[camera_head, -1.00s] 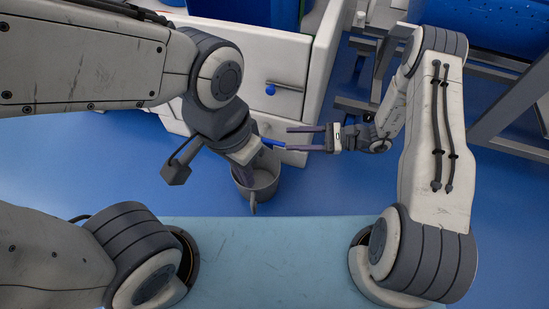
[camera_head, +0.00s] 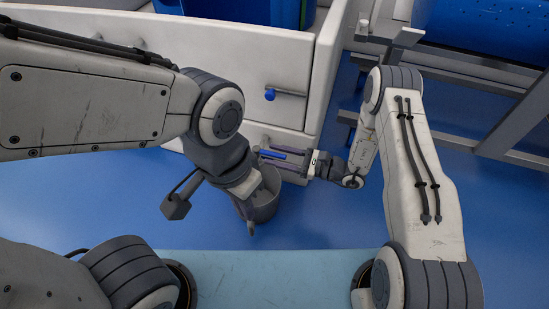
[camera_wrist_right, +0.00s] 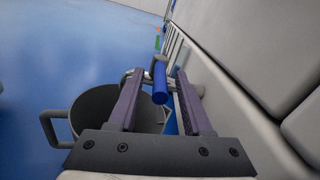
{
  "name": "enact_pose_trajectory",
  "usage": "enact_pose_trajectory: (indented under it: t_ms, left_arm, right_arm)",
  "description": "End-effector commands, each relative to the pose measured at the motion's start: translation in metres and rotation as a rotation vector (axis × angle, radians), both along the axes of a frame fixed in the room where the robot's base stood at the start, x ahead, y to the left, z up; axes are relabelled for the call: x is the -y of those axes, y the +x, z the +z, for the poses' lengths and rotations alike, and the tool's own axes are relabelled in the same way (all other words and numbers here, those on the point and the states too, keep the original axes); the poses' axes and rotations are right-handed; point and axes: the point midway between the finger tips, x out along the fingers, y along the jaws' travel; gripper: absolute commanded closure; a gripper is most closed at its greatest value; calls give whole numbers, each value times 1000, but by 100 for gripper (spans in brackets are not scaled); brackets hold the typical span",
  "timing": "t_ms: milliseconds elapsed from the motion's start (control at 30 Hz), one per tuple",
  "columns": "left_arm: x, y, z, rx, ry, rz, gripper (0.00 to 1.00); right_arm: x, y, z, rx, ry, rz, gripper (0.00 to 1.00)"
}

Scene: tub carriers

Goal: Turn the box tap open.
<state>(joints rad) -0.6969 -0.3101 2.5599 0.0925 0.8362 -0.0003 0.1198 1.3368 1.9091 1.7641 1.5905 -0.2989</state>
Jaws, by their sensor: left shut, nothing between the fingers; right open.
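The box tap has a blue lever handle (camera_wrist_right: 160,83) on a metal pipe, low at the white box's front. In the head view its blue handle (camera_head: 278,155) lies between the fingers of my right gripper (camera_head: 264,157). In the right wrist view my right gripper (camera_wrist_right: 160,75) is open, one finger on each side of the handle, with visible gaps. My left gripper (camera_head: 246,202) is shut and empty at the grey pot (camera_head: 263,208), its fingers mostly hidden. The pot, with a side handle, also shows in the right wrist view (camera_wrist_right: 95,100).
The white box (camera_head: 230,55) has a metal bar with a blue knob (camera_head: 270,94) above the tap. A grey metal frame (camera_head: 500,130) with a blue perforated drum (camera_head: 490,30) stands at the right.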

Motion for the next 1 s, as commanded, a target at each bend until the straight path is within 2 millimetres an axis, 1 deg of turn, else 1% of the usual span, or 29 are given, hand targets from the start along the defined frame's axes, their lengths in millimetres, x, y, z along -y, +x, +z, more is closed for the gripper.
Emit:
enact_pose_trajectory:
  t_ms: [100,367,400,500,1000]
  left_arm:
    - [0,0,-3,0,0,0,100]
    - [0,0,-3,0,0,0,100]
    - [0,0,-3,0,0,0,100]
    - [0,0,-3,0,0,0,100]
    - [0,0,-3,0,0,0,100]
  right_arm:
    - [-6,2,0,1,0,0,50]
    - [-6,2,1,0,0,-1,50]
    - [-6,2,1,0,0,0,66]
    - [-6,2,1,0,0,0,100]
    - [-6,2,0,0,0,0,100]
